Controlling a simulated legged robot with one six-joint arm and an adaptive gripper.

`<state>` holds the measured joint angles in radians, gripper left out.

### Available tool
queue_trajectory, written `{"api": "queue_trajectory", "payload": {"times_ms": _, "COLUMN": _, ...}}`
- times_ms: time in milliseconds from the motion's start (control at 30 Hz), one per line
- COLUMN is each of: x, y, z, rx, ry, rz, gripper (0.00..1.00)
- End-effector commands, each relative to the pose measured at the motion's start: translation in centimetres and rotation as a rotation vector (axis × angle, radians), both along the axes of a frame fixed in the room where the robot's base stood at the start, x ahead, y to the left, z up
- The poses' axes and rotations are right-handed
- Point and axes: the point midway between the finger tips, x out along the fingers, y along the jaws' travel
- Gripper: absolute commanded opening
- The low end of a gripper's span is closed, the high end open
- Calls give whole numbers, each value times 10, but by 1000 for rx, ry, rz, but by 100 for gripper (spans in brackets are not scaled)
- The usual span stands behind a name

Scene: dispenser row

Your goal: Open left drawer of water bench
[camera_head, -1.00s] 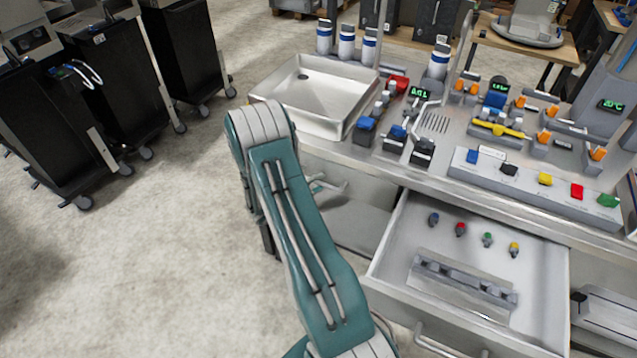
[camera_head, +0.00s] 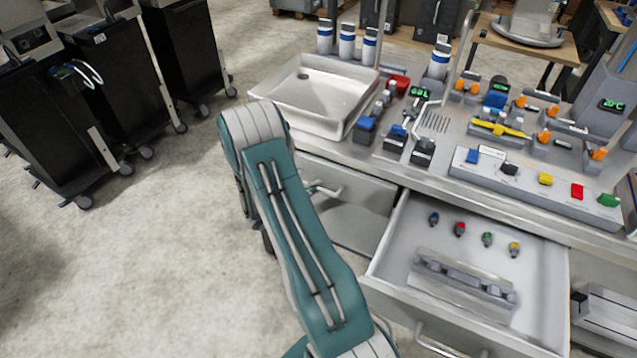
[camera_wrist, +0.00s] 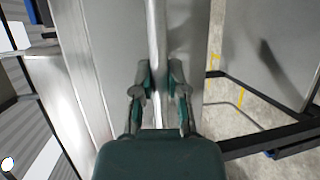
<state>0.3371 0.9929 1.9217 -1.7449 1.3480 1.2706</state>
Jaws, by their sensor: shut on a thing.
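The water bench (camera_head: 440,165) has a sink (camera_head: 318,95) at its left end. Below the sink is the left drawer's front (camera_head: 360,188), partly hidden behind my arm; I cannot tell how far out it stands. In the wrist view my gripper (camera_wrist: 160,90) has its two fingers closed around a long metal bar handle (camera_wrist: 157,35), beside a grey metal front (camera_wrist: 90,70). In the head view my arm hides most of the gripper and part of the handle.
The bench's other drawer (camera_head: 385,235) stands open on the right, with several small coloured fittings inside. Black carts (camera_head: 60,130) stand at the left. The floor (camera_head: 130,260) left of my arm is clear.

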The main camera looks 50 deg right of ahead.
Motion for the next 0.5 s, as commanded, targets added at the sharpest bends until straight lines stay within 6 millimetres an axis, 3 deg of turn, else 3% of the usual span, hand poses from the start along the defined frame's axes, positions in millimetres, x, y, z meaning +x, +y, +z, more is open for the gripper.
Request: {"api": "queue_trajectory", "payload": {"times_ms": 500, "x": -38, "y": 132, "z": -3, "rx": 8, "ry": 8, "rz": 8, "gripper": 0}}
